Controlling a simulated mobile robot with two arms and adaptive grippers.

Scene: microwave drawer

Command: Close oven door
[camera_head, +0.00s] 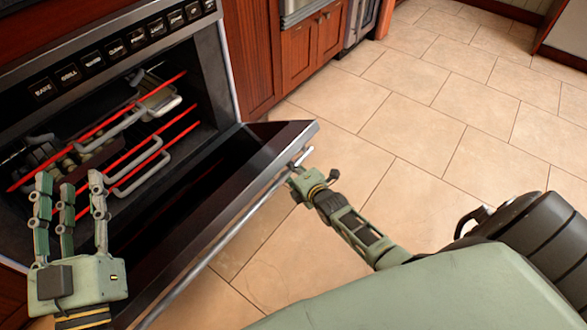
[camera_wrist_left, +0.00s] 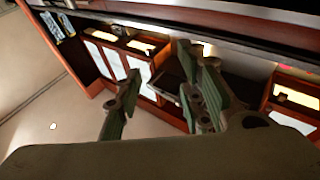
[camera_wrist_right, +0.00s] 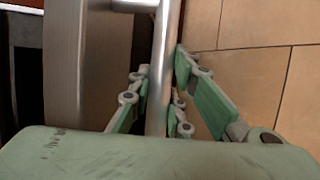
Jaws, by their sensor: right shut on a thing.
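The oven door (camera_head: 262,160) is part-way open, sloping out from the oven (camera_head: 225,75) with its dark inner face up. A metal bar handle (camera_head: 226,237) runs along its outer edge. My right gripper (camera_head: 303,177) is at the far end of the handle, and in the right wrist view the bar (camera_wrist_right: 163,75) passes between its fingers, which are shut on it. My left gripper (camera_head: 70,210) is in front of the oven opening, over the near part of the door. Its fingers point up, spread and empty; they also show apart in the left wrist view (camera_wrist_left: 160,85).
Inside the oven are red glowing bars (camera_head: 150,142) and grey rack handles (camera_head: 140,172). A row of labelled buttons (camera_head: 115,48) runs above the opening. Wooden cabinets (camera_head: 300,50) stand beyond the oven. The tiled floor (camera_head: 420,120) to the right is clear.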

